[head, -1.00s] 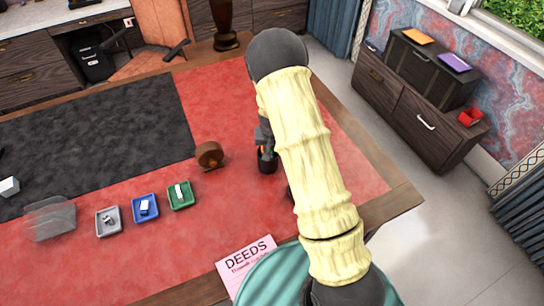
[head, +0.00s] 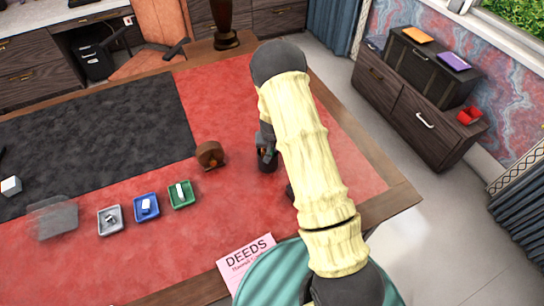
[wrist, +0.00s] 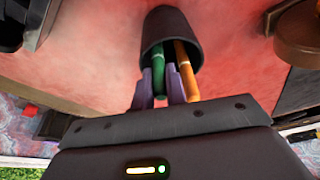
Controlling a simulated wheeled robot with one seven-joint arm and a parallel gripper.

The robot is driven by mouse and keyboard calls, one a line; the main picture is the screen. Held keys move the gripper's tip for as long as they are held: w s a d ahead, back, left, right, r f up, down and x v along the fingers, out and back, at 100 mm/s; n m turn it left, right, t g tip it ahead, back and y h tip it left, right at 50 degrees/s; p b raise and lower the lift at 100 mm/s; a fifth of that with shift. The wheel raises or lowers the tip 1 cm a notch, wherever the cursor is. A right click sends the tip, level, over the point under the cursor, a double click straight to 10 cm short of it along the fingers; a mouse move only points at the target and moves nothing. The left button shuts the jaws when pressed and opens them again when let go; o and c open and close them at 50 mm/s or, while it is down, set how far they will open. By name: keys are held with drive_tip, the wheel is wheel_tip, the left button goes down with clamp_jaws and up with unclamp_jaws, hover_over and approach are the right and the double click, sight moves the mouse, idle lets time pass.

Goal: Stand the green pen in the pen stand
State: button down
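The pen stand is a dark round cup (wrist: 172,22), standing on the red desk top; in the head view it (head: 266,163) shows just left of my arm. The green pen (wrist: 158,62) is inside the cup, its near end sticking out of the mouth. My gripper (wrist: 160,88) has its two purple fingers closely on either side of that end, and they look shut on it. An orange pen (wrist: 184,62) also stands in the cup, beside the green one. In the head view my arm hides most of the gripper and the green pen.
A round brown wooden object (head: 210,155) stands left of the cup. Grey (head: 110,228), blue (head: 154,215) and green (head: 190,200) trays with small items lie further left. A pink DEEDS paper (head: 240,258) is at the front edge. The red desk behind the cup is clear.

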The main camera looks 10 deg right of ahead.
idle(0.3)
wheel_tip(320, 180, up, 18)
drive_tip(key=b, duration=0.2)
idle(0.3)
idle(0.4)
